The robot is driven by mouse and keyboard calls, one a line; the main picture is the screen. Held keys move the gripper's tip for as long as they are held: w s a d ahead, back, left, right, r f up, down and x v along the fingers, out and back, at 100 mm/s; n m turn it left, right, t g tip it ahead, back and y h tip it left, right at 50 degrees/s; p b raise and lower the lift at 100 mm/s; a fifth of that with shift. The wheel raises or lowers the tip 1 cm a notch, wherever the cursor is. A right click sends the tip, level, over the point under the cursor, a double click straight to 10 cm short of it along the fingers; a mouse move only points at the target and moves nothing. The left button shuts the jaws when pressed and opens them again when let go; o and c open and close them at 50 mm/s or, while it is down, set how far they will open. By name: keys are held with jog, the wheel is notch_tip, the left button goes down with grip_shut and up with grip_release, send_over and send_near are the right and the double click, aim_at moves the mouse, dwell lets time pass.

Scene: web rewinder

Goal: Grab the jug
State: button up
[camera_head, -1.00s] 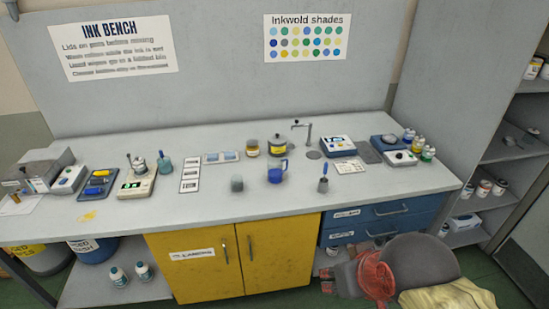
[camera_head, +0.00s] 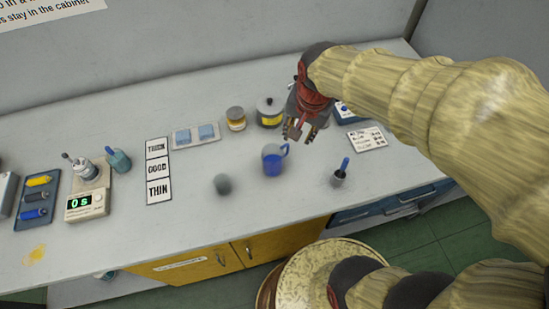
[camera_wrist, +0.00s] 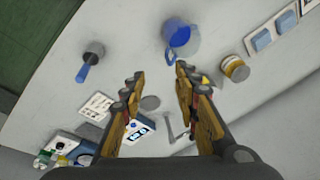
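The jug (camera_head: 272,163) is clear with blue liquid inside and stands upright on the bench, its handle pointing right. In the wrist view the jug (camera_wrist: 178,37) is at the top centre, with its handle (camera_wrist: 168,72) towards my gripper. My gripper (camera_head: 298,133) is just right of and behind the jug in the head view, above the bench and apart from it. In the wrist view my gripper (camera_wrist: 157,80) has its fingers spread with nothing between them.
A small grey cup (camera_head: 222,184) stands left of the jug. A pot with a blue-handled tool (camera_head: 340,176) stands to the right. The bench in front of the jug is clear.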

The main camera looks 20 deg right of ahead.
jog(key=w+f+m+g, duration=0.1)
jog(key=w+f+m, duration=0.1)
jog(key=w+f, duration=0.2)
jog(key=m+g+p, duration=0.2)
jog(key=m, duration=0.3)
send_over(287, 153)
jog(key=f, duration=0.9)
jog(key=shift+w, duration=0.2)
jog(key=shift+f, duration=0.25)
notch_tip(287, 153, down, 3)
jog(key=shift+r+m+b, duration=0.2)
jog(key=shift+m+b, duration=0.1)
jog(key=shift+b, duration=0.15)
jog(key=shift+d+f+b, duration=0.15)
jog(key=shift+f+b, duration=1.05)
jog(key=shift+f, duration=1.6)
jog(key=c, duration=0.7)
jog(key=shift+r, duration=0.1)
grip_shut()
